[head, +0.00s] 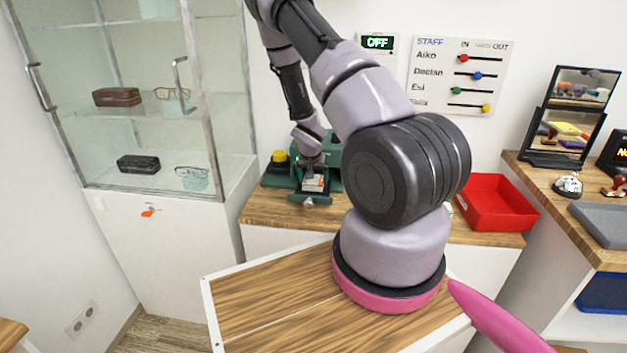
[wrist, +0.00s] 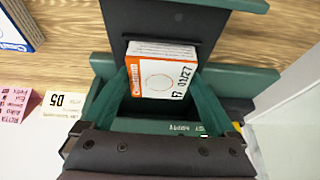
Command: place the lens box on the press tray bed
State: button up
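The lens box (wrist: 160,78), white with an orange edge and printed "17 0127", shows in the wrist view over the dark bed (wrist: 140,22) of the green press. In the head view the box (head: 314,184) is small, at the front of the press (head: 333,179). My gripper (wrist: 161,80) reaches down from above, its fingers along the left and right sides of the box, seemingly touching both. My gripper also shows in the head view (head: 311,168). I cannot tell whether the box's underside touches the bed.
A red tray (head: 496,204) is on the same counter to the right. A blue-and-white box (wrist: 14,32) and paper cards (wrist: 62,101) lie left in the wrist view. A glass cabinet (head: 140,90) stands left.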

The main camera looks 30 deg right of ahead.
jog(key=shift+s+a+f, duration=0.25)
jog(key=shift+s+f, duration=0.25)
jog(key=shift+s, duration=0.1)
jog(key=shift+r, duration=0.25)
jog(key=s+a+r+t+y, duration=0.1)
jog(key=s+a+r, duration=0.2)
jog(key=r, duration=0.9)
jog(key=s+a+r, duration=0.2)
jog(key=s+r, duration=0.1)
jog(key=r, duration=0.8)
jog(key=s+a+r+t+y, duration=0.1)
jog(key=s+a+r, duration=0.25)
jog(key=r, duration=0.85)
jog(key=s+a+r+n+y, duration=0.1)
jog(key=s+a+r, duration=0.1)
jog(key=s+r, duration=0.2)
jog(key=s+a+r+n+t, duration=0.1)
jog(key=s+a+r, duration=0.1)
jog(key=s+r, duration=0.3)
jog(key=s+a+r+y, duration=0.1)
jog(key=s+r, duration=0.3)
jog(key=s, duration=0.4)
jog(key=shift+a+r+n+y, duration=0.2)
jog(key=shift+a+n+y, duration=0.15)
jog(key=shift+a, duration=0.5)
